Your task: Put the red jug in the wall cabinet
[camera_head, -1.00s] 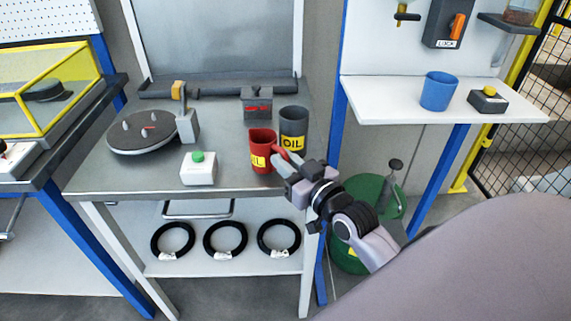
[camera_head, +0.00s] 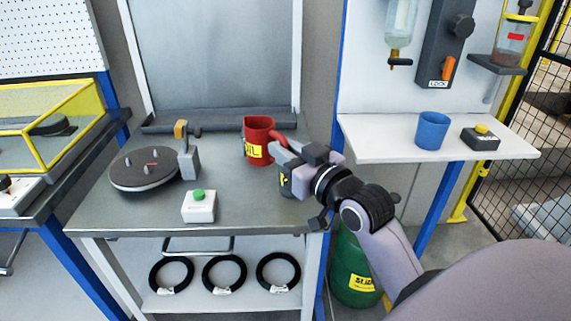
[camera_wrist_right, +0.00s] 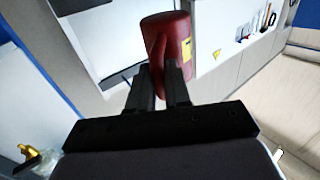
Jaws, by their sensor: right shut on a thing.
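The red jug (camera_head: 259,138) with a yellow label is in the air above the grey workbench in the head view. My right gripper (camera_head: 285,153) is shut on its handle, at the jug's right side. In the right wrist view the red jug (camera_wrist_right: 170,35) shows beyond the two fingers of the right gripper (camera_wrist_right: 162,80), its handle between them. I cannot make out a wall cabinet with certainty in either view. My left gripper is not in view.
A dark oil container (camera_head: 285,182) stands on the bench, mostly hidden behind my right gripper. A turntable (camera_head: 150,170) and a green-button box (camera_head: 198,206) are to the left. A blue cup (camera_head: 432,130) stands on the white shelf (camera_head: 385,145) at right.

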